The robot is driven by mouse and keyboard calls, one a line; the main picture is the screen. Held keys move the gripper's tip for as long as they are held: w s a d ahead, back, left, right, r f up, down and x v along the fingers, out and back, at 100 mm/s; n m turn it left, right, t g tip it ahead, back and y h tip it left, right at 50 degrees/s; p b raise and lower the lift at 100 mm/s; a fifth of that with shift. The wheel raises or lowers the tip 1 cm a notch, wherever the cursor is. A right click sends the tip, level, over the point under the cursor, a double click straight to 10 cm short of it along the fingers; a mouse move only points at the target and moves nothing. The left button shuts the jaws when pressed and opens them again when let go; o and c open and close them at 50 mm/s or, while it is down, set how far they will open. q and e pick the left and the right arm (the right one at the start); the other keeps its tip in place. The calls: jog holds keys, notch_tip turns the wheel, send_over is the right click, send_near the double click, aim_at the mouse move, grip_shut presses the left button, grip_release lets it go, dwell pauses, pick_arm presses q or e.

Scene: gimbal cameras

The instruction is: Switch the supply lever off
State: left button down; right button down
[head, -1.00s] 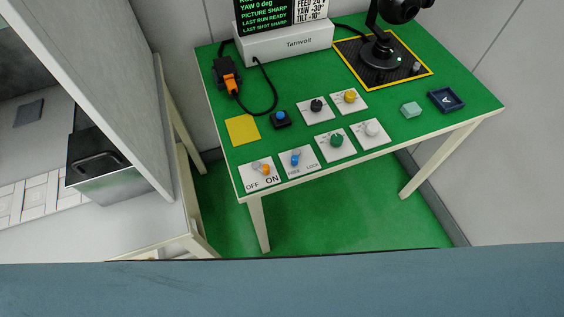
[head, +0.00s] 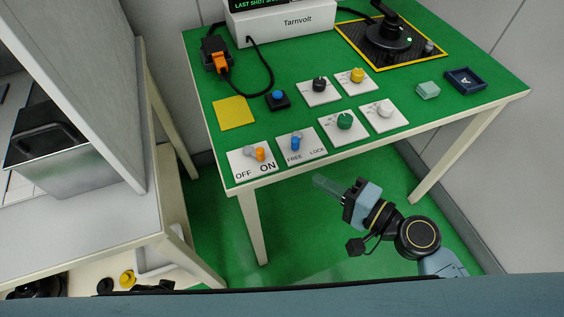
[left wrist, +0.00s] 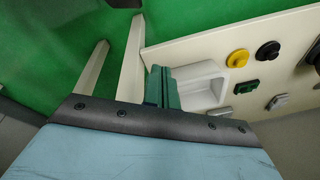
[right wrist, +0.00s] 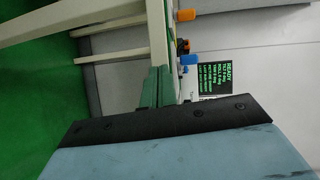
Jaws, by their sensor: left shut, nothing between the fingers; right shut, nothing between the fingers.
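The supply lever (head: 258,154) has an orange tip and stands on a white plate marked OFF and ON at the table's front left corner. Its tip is on the ON side. My right gripper (head: 322,184) is shut and empty in front of the table's front edge, to the right of the lever and apart from it. In the right wrist view its closed green fingers (right wrist: 158,86) show, with an orange tip (right wrist: 185,15), likely the lever's, beyond them. My left gripper (left wrist: 163,88) is shut and empty beside a pale panel, outside the head view.
A blue FREE/LOCK lever (head: 296,143) stands right beside the supply plate. Green (head: 344,121), white (head: 385,108), black and yellow knobs lie further right. A yellow pad (head: 233,113) lies behind. Floor before the table is open.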

aim_at(279, 164)
pick_arm(q)
jog(key=shift+w+a+r, duration=0.1)
jog(key=shift+w+r, duration=0.15)
jog(key=shift+w, duration=0.1)
pick_arm(e)
jog(key=shift+y, duration=0.8)
jog(key=r, duration=0.2)
jog(key=s+a+r, duration=0.1)
jog(key=r, duration=0.1)
